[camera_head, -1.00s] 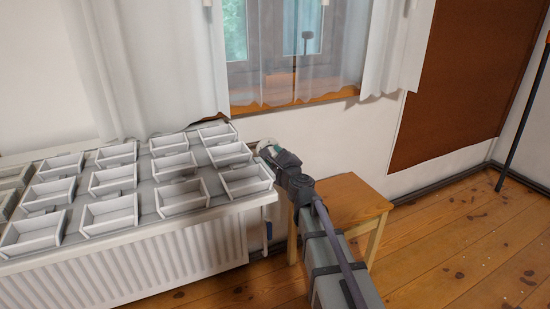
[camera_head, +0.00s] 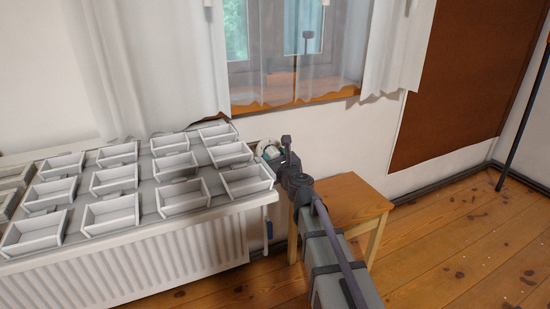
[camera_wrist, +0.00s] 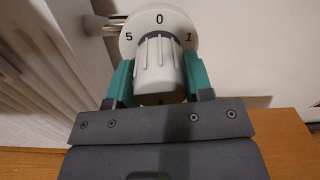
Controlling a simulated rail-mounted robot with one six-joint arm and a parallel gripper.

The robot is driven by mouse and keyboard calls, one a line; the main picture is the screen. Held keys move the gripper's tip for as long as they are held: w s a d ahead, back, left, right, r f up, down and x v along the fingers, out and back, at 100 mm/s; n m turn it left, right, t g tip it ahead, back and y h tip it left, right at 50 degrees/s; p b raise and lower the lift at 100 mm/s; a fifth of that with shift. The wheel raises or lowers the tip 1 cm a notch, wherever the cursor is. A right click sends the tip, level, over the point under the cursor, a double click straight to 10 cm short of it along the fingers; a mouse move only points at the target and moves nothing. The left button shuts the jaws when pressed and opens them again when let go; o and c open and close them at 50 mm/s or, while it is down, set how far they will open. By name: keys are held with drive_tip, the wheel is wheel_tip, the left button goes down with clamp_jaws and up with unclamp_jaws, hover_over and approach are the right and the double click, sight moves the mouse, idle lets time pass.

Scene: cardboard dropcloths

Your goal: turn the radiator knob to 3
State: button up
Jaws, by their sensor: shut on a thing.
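The radiator knob (camera_wrist: 158,58) is white and ribbed, in the middle of the wrist view. Behind it is a white dial (camera_wrist: 180,22) with 5 at the left, 0 at the top and 1 at the right. The dial's lower part, including any 3, is hidden behind the knob and my gripper. My gripper (camera_wrist: 158,80) has one teal finger on each side of the knob and is shut on it. In the head view my gripper (camera_head: 272,152) is at the radiator's right end, where the knob is small and mostly covered.
The white radiator (camera_head: 190,252) stands left, with several open white trays (camera_head: 110,212) on its top. The wall and window are behind. The floor at right is clear.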

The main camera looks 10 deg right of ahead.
idle(0.4)
drive_tip(key=o, duration=0.9)
drive_tip(key=shift+o, duration=0.2)
drive_tip(key=shift+s, duration=0.1)
drive_tip(key=s+d, duration=0.2)
drive_tip(key=s, duration=0.8)
drive_tip(key=shift+s, duration=0.2)
drive_tip(key=shift+d, duration=0.1)
